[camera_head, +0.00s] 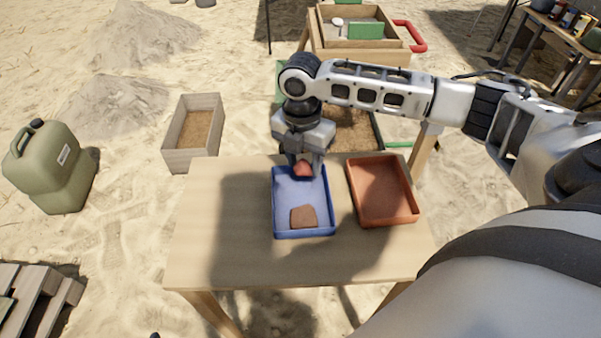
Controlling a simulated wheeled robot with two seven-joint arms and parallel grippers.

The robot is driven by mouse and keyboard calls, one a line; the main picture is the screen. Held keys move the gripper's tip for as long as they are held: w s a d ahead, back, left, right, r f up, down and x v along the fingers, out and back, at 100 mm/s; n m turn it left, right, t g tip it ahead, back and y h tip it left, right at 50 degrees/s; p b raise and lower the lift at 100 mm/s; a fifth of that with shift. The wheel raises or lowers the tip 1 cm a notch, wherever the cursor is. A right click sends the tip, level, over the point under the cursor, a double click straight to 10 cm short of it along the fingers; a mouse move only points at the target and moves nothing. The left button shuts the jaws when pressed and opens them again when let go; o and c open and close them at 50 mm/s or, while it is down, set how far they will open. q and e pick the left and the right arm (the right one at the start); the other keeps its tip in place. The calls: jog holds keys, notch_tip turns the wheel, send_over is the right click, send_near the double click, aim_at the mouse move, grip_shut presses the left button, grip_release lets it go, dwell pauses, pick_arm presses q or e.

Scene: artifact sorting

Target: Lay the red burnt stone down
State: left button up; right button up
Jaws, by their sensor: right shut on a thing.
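The red burnt stone (303,169) is between the fingers of my right gripper (304,166), which is shut on it. The gripper points down over the far end of the blue tray (275,212) on the wooden table. I cannot tell whether the stone touches the tray floor. A brown flat piece (304,216) lies in the near half of the blue tray. My left gripper is not in view.
An orange-red tray (412,218), empty, stands right of the blue tray on the table (210,255). The table's left side is clear. A wooden box (193,160) and a green jerrycan (52,168) stand on the sand at left. A sieve box (357,52) stands behind.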

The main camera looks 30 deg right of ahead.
aim_at(300, 165)
jog(key=shift+a+f, duration=0.2)
jog(key=shift+f, duration=0.05)
jog(key=shift+a+f, duration=0.15)
jog(key=shift+f, duration=0.75)
jog(key=shift+a+f, duration=0.1)
jog(key=shift+f, duration=0.75)
jog(key=o, duration=0.7)
jog(key=shift+f, duration=0.15)
jog(key=r, duration=1.2)
jog(key=shift+w+a+r+p, duration=0.1)
jog(key=shift+w+r+p, duration=0.05)
jog(key=shift+w+p, duration=0.15)
jog(key=shift+s, duration=0.1)
